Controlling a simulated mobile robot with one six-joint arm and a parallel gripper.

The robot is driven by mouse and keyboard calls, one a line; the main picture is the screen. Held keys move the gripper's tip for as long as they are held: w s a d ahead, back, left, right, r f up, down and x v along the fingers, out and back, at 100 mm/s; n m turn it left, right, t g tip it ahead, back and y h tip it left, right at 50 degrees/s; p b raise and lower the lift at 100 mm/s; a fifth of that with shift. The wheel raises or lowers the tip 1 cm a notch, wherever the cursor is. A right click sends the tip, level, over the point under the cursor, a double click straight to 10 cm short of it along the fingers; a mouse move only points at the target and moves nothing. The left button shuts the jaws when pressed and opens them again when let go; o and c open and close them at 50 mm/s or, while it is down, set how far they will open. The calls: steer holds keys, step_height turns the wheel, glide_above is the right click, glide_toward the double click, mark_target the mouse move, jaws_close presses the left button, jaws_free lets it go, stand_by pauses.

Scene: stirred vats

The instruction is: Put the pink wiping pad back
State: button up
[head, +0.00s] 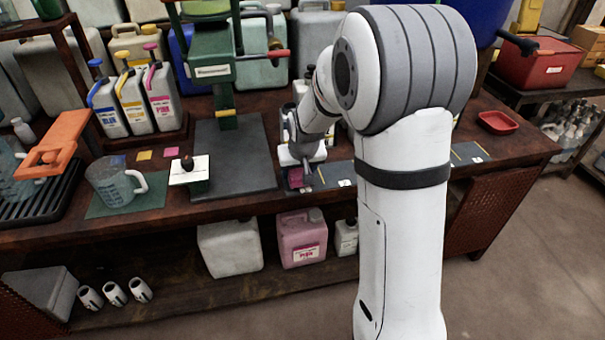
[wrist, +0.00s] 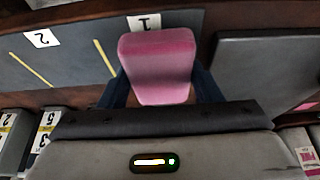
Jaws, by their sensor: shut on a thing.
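The pink wiping pad (wrist: 158,65) is between the two dark fingers of my gripper (wrist: 160,92) in the wrist view. My gripper is shut on it. In the head view, the pad (head: 296,178) shows as a small pink patch under my gripper (head: 302,163), at the left end of a dark strip mat (head: 334,174). In the wrist view, this mat (wrist: 62,70) has yellow dividing lines and white labels 1 and 2. The pad is over the part by label 1 (wrist: 143,22) and overlaps its edge. I cannot tell whether the pad touches the mat.
A dark flat mat (head: 233,170) under a green stand (head: 212,65) lies left of my gripper. A red tray (head: 498,122) sits at the right.

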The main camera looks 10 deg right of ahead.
steer(key=shift+f, duration=0.55)
steer(key=shift+f, duration=0.25)
steer(key=o, duration=1)
steer(key=shift+r, duration=0.1)
steer(key=shift+o, duration=0.2)
